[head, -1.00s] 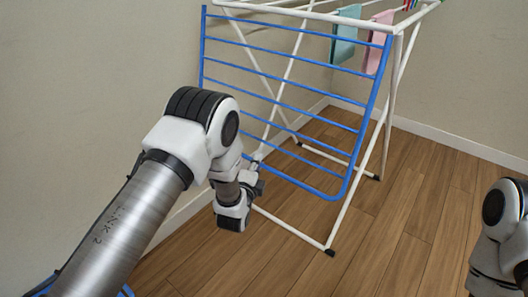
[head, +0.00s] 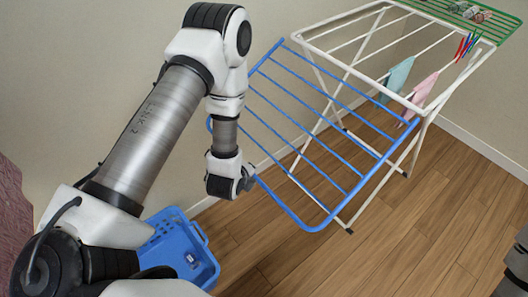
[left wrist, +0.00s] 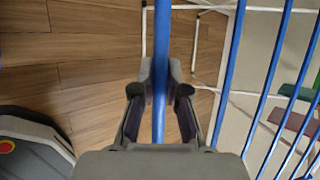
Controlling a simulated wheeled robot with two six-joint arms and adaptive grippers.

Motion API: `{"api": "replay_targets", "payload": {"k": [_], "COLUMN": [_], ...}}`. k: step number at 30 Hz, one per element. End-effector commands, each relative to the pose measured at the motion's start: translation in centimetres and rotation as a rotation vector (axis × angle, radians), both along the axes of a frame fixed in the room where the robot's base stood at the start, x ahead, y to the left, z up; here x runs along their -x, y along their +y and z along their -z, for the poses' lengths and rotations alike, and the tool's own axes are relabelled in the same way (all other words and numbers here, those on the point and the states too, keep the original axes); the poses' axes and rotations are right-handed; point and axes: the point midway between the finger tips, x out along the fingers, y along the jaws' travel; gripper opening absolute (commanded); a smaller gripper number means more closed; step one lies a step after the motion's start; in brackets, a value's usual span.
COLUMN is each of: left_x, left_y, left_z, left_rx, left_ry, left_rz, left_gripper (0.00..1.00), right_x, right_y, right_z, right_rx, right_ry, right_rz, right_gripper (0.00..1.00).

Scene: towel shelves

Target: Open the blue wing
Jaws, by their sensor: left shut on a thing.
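The blue wing (head: 309,137) of the drying rack is a blue frame with several bars. It is tilted up, sloping down from the white rack top (head: 375,45) toward me. My left gripper (head: 247,180) is at its outer bar, near the lower left corner. In the left wrist view the blue outer bar (left wrist: 159,60) passes between the two fingers of the left gripper (left wrist: 160,95), which are shut on it. My right gripper is out of view; only a piece of my right arm shows at the right edge.
A blue basket (head: 178,250) stands on the floor below my left arm. A teal cloth (head: 398,78) and a pink cloth (head: 423,93) hang on the rack, with clothes pegs (head: 466,45) nearby. A green wing (head: 450,12) is at the far side. Floor at right is clear.

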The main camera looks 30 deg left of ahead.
Motion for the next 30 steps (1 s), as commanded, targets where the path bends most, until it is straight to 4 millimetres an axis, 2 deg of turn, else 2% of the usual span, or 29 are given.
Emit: {"api": "replay_targets", "payload": {"k": [1,6,12,15,21,30], "left_x": [0.8,2.7,4.1,4.3,4.7,4.6], "left_y": [0.2,1.0,1.4,1.5,1.7,1.7], "left_z": [-3.6,-8.8,-14.0,-16.1,-18.8,-20.1], "left_rx": [-0.011,-0.058,-0.107,-0.128,-0.13,-0.129], "left_ry": [0.039,0.165,0.3,0.354,0.361,0.358], "left_rz": [-0.002,-0.002,-0.001,-0.001,-0.002,-0.001], "left_gripper": [0.0,0.0,0.0,0.0,0.0,0.0], "right_x": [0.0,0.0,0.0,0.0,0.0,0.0], "right_y": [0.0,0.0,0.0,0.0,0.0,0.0], "right_z": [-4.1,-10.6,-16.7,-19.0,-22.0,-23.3], "right_rx": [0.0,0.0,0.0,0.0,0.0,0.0], "right_ry": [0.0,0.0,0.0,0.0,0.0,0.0], "right_rz": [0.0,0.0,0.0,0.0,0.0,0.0], "right_gripper": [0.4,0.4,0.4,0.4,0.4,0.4]}}
